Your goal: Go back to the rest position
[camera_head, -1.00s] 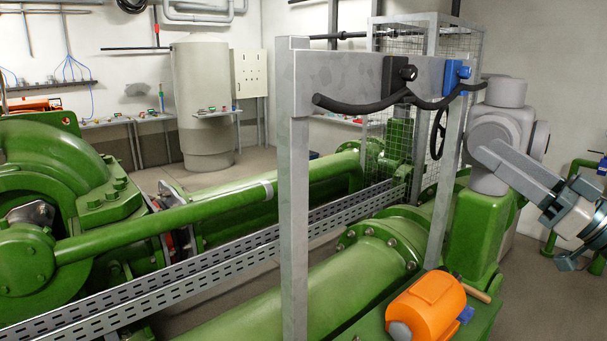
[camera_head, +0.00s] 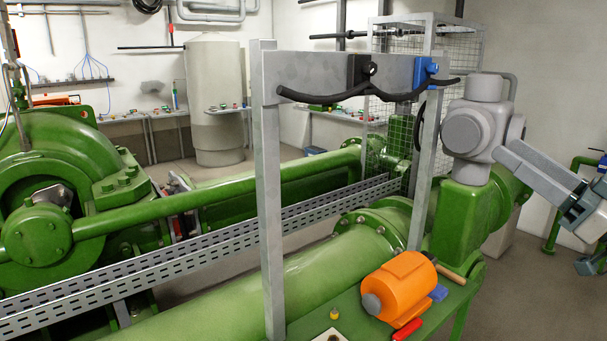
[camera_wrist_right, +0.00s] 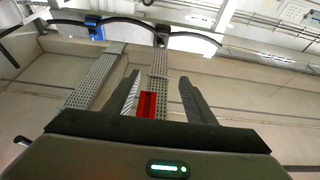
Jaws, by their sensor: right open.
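My right gripper (camera_head: 545,180) comes in from the right edge in the head view, in front of the bare wall and beside the grey valve head (camera_head: 478,130). In the right wrist view its two dark fingers (camera_wrist_right: 158,92) stand apart with a clear gap. A red thing (camera_wrist_right: 147,103) shows between them; I cannot tell its distance, but no finger visibly grips it. My left gripper is out of view.
A grey metal frame (camera_head: 268,200) holds a black cable (camera_head: 325,98) in a black clip (camera_head: 360,70) and a blue clip (camera_head: 425,72). An orange motor (camera_head: 405,285) sits on a green bench near a red-handled tool (camera_head: 408,329). Green pipes fill the left.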

